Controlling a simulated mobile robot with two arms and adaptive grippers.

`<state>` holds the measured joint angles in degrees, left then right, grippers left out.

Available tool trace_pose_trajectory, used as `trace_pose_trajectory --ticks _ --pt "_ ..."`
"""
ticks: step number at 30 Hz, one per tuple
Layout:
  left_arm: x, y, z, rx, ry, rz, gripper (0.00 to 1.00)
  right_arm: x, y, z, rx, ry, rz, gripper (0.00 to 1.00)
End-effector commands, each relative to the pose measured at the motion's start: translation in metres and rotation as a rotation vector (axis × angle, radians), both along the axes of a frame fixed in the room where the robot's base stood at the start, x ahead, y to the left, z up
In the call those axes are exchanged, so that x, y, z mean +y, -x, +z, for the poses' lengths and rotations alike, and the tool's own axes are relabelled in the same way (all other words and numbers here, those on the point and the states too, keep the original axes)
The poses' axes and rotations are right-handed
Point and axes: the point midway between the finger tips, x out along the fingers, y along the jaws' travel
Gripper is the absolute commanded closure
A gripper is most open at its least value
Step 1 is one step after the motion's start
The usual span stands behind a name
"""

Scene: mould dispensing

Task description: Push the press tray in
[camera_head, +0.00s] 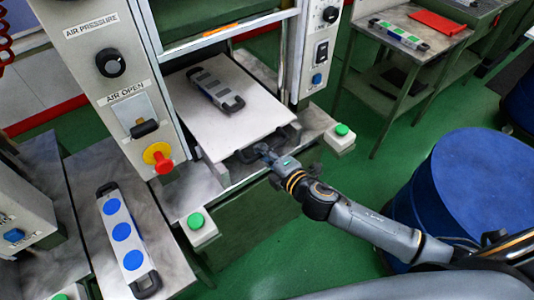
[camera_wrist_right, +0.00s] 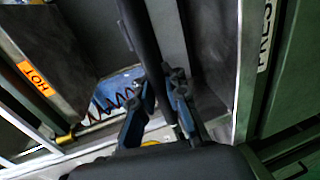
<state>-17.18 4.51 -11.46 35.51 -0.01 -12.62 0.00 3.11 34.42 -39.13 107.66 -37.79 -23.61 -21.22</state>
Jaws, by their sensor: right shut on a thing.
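The press tray (camera_head: 258,103) is a pale flat plate lying between the two press columns. It sticks out toward me at the front of the press. A grey mould with dark squares and black end handles (camera_head: 215,88) lies on it. My right gripper (camera_head: 264,151) is at the black handle on the tray's front edge. In the right wrist view, my right gripper's fingers (camera_wrist_right: 163,90) are shut on the dark bar of the tray handle (camera_wrist_right: 139,30). My left gripper is not in view.
Green buttons (camera_head: 195,221) (camera_head: 341,130) flank the tray's front. The left column carries a red stop knob (camera_head: 163,167). A mould with blue discs (camera_head: 122,232) lies on the left bench. A blue drum (camera_head: 470,190) stands at right, near my arm. A side table (camera_head: 385,50) stands behind.

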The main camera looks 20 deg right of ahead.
Motion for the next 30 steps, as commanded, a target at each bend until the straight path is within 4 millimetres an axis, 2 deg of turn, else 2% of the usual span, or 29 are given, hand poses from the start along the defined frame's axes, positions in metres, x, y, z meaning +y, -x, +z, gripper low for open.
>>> trace_pose_trajectory --ticks 3,6,15,16,19,30 --pt "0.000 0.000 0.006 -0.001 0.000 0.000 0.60 0.006 -0.019 0.005 -0.005 -0.003 -0.002 1.00" --pt "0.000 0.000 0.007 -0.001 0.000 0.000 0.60 0.009 -0.026 0.004 -0.005 -0.002 -0.002 1.00" --pt "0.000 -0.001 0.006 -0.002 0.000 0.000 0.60 0.009 -0.027 0.003 -0.006 -0.001 -0.001 1.00" --pt "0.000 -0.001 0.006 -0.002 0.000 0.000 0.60 0.009 -0.027 0.003 -0.006 -0.001 -0.001 0.84" --pt "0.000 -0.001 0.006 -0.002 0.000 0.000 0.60 0.009 -0.027 0.003 -0.006 -0.001 -0.001 0.64" --pt "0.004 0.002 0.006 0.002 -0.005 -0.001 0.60 0.008 -0.023 0.002 -0.003 -0.001 0.000 0.64"
